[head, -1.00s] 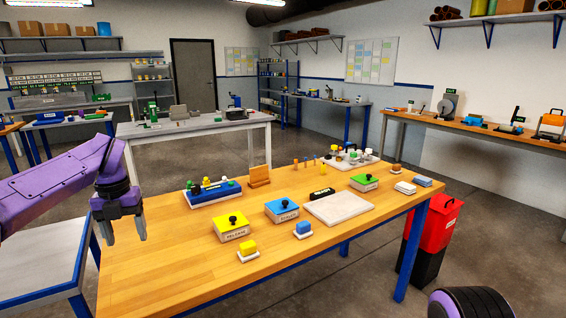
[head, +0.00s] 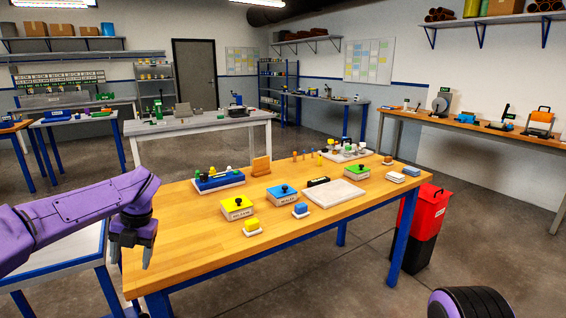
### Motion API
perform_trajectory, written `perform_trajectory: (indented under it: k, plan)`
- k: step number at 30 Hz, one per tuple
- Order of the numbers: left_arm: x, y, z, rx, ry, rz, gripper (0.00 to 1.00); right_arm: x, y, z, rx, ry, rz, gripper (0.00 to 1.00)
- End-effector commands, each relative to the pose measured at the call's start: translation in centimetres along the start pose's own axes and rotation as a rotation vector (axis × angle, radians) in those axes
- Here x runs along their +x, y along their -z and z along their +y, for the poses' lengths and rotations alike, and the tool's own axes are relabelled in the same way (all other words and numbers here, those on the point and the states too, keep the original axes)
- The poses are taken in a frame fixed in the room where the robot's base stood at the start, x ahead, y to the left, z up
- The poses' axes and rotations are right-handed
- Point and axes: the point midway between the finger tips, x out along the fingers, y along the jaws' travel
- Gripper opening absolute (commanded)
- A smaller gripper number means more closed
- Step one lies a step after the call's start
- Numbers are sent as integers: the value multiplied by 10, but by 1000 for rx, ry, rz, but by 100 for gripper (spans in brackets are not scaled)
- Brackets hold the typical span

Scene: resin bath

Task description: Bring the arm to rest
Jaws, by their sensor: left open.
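My left gripper (head: 131,262) is open and empty. It points down near the left end of the wooden table (head: 200,262), apart from every object on it. My purple left arm comes in from the left edge. My right gripper is not in view; only a dark, purple-edged round part of mine shows at the bottom right.
On the table stand a yellow box (head: 237,207), a blue box (head: 282,195), a green box (head: 356,173), a white slab (head: 334,194) and a blue rack (head: 218,183). A red bin (head: 429,210) stands at the right end. The table's left part is bare.

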Motion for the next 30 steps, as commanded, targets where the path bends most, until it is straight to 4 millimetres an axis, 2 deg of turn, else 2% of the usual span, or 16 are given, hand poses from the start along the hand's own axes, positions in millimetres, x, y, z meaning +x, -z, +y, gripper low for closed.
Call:
perform_trajectory:
  k: [5,8,11,14,15,17,18,20,21,24,27,30]
  plan:
    - [54,8,-16,194,-247,-6,67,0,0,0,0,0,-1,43]
    - [92,17,-28,369,-419,-19,67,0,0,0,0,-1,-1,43]
    - [138,32,-44,631,-610,-40,67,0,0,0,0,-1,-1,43]
    - [195,64,-68,1006,-782,-71,67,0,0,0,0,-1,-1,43]
    - [217,82,-79,1172,-828,-86,67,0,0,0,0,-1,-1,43]
    - [248,113,-94,1413,-864,-107,67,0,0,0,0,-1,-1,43]
    - [266,136,-102,1566,-868,-119,67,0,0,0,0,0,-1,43]
    - [290,173,-112,1783,-849,-135,67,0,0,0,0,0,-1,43]
    - [304,201,-116,1920,-820,-143,67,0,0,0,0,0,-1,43]
    - [328,269,-121,2221,-709,-159,67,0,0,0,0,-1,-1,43]
    - [339,327,-119,2438,-582,-169,67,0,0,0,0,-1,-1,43]
    - [342,365,-115,2566,-483,-175,67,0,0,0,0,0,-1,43]
